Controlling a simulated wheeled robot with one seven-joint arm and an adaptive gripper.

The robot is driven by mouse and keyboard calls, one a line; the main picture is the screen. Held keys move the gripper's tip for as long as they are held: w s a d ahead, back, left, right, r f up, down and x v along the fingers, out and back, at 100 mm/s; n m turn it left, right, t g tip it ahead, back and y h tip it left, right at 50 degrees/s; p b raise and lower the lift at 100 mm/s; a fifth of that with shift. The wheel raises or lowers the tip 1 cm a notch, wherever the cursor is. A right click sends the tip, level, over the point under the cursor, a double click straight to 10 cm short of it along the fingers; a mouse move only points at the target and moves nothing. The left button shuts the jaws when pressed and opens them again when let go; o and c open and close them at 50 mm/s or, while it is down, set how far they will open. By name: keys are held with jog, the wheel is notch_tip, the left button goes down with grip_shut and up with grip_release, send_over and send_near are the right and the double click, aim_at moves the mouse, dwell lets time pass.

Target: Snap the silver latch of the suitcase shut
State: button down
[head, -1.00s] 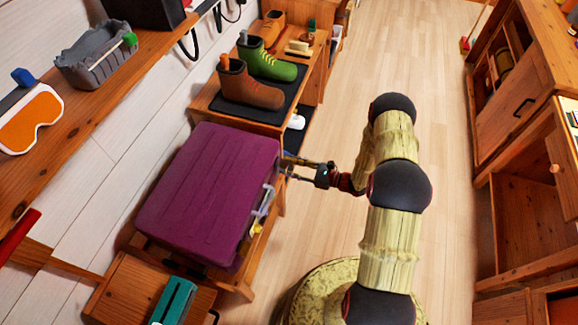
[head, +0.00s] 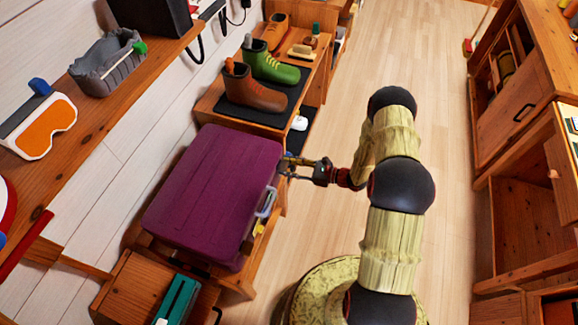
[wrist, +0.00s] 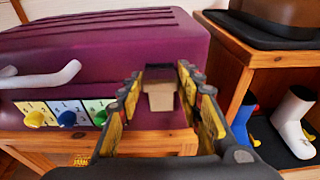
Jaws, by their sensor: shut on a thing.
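The closed purple suitcase (head: 215,195) lies on a wooden bench, and its front fills the left of the wrist view (wrist: 100,45). My gripper (head: 284,167) is at the suitcase's front edge, near its far corner. In the wrist view my gripper (wrist: 160,75) has one finger on each side of a small block-like latch (wrist: 160,98), dark on top and tan rather than silver here. The fingers are shut on it. Its far side and the exact finger contact are hidden. The suitcase's grey handle (head: 267,203) is left of the gripper in the wrist view.
Coloured dial plates (wrist: 68,117) sit below the handle. A shoe bench (head: 215,105) with boots (head: 252,90) stands just beyond the suitcase, close to the gripper. A wooden wall shelf (head: 90,115) runs at left. The floor (head: 345,80) beyond my arm is clear.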

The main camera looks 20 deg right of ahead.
jog(key=c, duration=1.2)
grip_release()
jog(key=v, duration=1.2)
jog(key=shift+a, duration=0.1)
